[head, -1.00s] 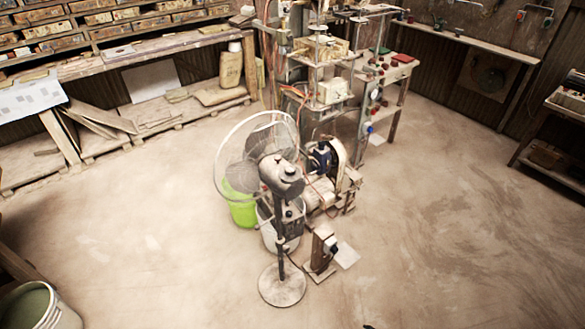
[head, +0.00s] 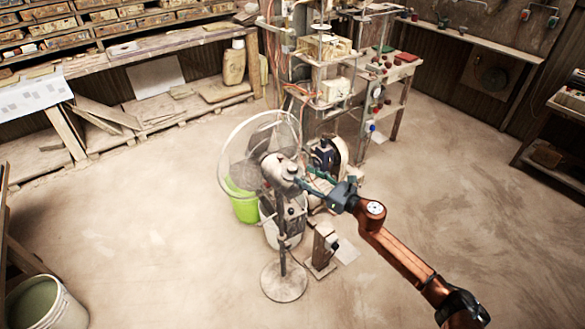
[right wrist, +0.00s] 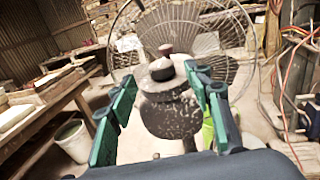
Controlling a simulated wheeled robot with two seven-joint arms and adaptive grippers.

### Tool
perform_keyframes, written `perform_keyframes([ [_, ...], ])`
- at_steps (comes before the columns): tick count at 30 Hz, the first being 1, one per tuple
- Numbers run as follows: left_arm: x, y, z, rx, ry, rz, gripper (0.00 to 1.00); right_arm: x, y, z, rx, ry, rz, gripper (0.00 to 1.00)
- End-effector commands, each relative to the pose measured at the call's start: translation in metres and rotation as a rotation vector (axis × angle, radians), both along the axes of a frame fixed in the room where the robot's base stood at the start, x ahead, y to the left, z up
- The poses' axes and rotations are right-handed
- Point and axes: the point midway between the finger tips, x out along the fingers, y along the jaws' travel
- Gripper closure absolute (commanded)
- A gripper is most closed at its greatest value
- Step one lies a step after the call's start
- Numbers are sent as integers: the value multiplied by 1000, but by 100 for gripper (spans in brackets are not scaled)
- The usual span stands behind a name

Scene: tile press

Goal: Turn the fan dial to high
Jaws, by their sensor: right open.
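A pedestal fan (head: 283,255) stands on the floor in the middle of the head view, with a round wire cage and a rounded motor housing (head: 279,167). A control box (head: 293,208) with small dark knobs sits on its pole; the dial's setting is too small to read. My right gripper (head: 307,180) is open and empty, just right of the motor housing. In the right wrist view the housing (right wrist: 172,112), with a small dark knob (right wrist: 165,49) on top, shows between and beyond the open green fingers (right wrist: 160,80). I cannot tell contact. My left gripper is out of view.
A green bucket (head: 243,206) and a machine with a wheel (head: 328,157) stand close behind the fan. A small wooden stand (head: 322,248) is right of its base. A pail (head: 45,303) is at the lower left. Open floor lies to the left and right.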

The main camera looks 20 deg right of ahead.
Motion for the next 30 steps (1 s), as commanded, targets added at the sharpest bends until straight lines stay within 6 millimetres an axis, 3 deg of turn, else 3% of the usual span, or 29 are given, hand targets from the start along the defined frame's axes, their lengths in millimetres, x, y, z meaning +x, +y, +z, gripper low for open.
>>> perform_keyframes([
  [13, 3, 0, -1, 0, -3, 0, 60, 54, 32, 0, 6, 2, -3, 54],
  [24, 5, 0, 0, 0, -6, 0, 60, 59, 36, -1, 6, 4, -3, 54],
  [30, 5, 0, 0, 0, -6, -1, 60, 59, 36, -1, 6, 4, -3, 67],
])
